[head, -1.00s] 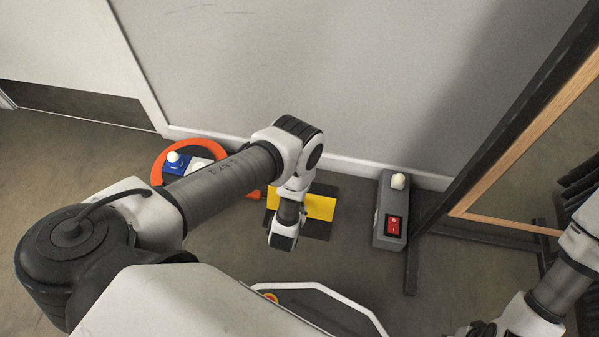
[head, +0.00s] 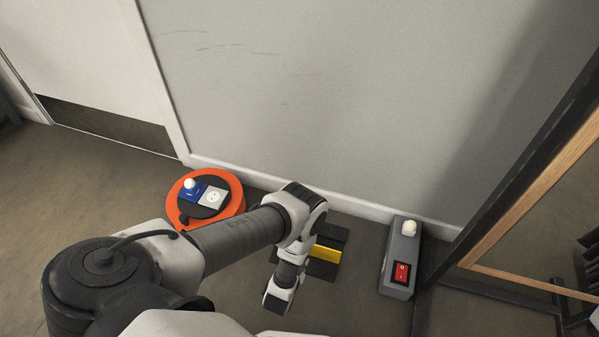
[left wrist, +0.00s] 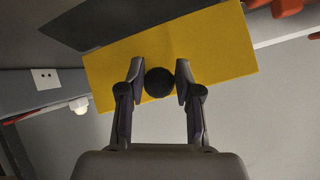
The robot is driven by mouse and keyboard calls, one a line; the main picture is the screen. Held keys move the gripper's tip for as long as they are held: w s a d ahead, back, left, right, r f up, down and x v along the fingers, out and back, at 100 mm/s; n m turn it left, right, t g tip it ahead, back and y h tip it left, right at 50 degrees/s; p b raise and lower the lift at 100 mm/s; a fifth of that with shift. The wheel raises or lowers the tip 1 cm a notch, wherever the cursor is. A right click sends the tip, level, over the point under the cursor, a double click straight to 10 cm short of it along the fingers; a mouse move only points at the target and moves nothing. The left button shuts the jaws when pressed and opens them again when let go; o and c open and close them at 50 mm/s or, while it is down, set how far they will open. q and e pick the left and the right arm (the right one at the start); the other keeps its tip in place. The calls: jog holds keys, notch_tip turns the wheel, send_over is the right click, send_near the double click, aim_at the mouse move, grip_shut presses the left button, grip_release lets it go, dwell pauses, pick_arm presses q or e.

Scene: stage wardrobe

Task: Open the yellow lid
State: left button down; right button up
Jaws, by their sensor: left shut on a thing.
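The yellow lid (head: 327,254) shows in the head view as a narrow strip, tilted up over a black floor ramp (head: 333,235) by the wall. In the left wrist view the lid (left wrist: 220,45) fills the upper middle, with a round black knob (left wrist: 158,82) on it. My left gripper (left wrist: 158,76) is shut on the knob, one finger on each side. In the head view my left arm hides part of the lid and ramp, and the fingertips are not visible. My right gripper is in neither current view.
An orange cable reel (head: 232,197) with a blue plug (head: 192,190) and a white socket stands left of the lid. A grey box (head: 402,250) with a red switch stands to the right. Beyond it is a wood-edged dark frame (head: 515,165). The wall closes off the back.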

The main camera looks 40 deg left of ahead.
pick_arm(q)
jog(key=shift+w+d+f, duration=0.1)
jog(key=shift+d, duration=0.35)
jog(key=c, duration=0.8)
grip_release()
jog(key=shift+w+d, duration=0.1)
jog(key=shift+w, duration=0.05)
jog(key=shift+o, duration=0.2)
jog(key=shift+a, duration=0.2)
notch_tip(320, 180, up, 10)
